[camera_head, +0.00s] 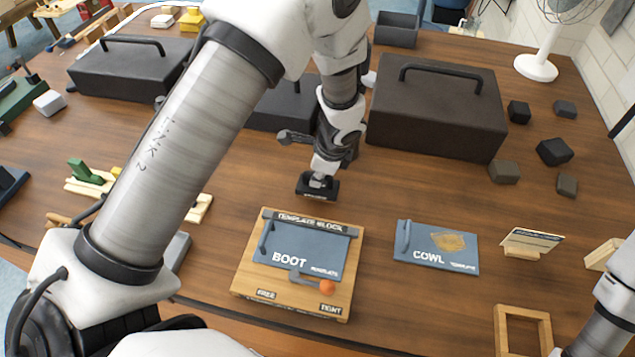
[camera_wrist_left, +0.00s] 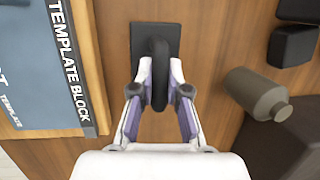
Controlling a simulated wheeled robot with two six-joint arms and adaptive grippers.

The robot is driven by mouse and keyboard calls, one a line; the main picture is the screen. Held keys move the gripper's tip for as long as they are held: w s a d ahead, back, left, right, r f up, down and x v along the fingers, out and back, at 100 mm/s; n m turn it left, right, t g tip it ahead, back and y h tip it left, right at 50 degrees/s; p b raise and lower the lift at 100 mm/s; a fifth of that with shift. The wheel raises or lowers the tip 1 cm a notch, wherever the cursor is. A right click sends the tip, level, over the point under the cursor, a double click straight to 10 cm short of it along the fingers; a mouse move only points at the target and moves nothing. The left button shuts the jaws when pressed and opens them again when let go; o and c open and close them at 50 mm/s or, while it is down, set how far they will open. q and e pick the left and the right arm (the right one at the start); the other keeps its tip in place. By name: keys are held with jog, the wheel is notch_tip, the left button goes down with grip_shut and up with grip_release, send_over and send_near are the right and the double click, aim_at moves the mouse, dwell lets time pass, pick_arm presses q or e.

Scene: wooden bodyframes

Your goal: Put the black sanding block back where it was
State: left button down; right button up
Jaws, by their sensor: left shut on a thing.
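The black sanding block (camera_head: 316,191) is just behind the template block, near the middle of the table. My left gripper (camera_head: 321,175) reaches down from above and is shut on its handle. In the left wrist view the fingers (camera_wrist_left: 159,88) close around the dark curved handle of the sanding block (camera_wrist_left: 142,38), whose flat black base shows over the wood. The block looks level and at or very near the table top; I cannot tell whether it touches. My right gripper is out of view; only part of my right arm shows at the lower right.
The wooden template block (camera_head: 342,297) with the blue BOOT template is close in front. The blue COWL template (camera_head: 408,262) lies to its right. Large dark cases (camera_head: 440,105) stand behind. A dark bottle-like thing (camera_wrist_left: 252,92) is near the gripper. Several dark blocks (camera_head: 504,171) lie right.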

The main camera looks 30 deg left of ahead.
pick_arm(q)
jog(key=shift+w+x, duration=0.2)
jog(key=shift+x, duration=1)
jog(key=shift+d+f, duration=0.25)
jog(key=shift+f, duration=0.05)
jog(key=shift+s+d+r, duration=0.35)
jog(key=shift+s+d, duration=0.15)
jog(key=shift+s, duration=0.05)
jog(key=shift+a+f+b, duration=0.1)
jog(key=shift+f+b, duration=0.15)
jog(key=shift+b, duration=0.05)
jog(key=c, duration=1.2)
grip_release()
jog(key=shift+w+a+f, duration=0.15)
jog(key=shift+w, duration=0.15)
jog(key=shift+o, duration=0.2)
jog(key=shift+s+r, duration=0.15)
jog(key=shift+r, duration=0.1)
jog(key=v, duration=1.2)
jog(key=shift+p, duration=0.45)
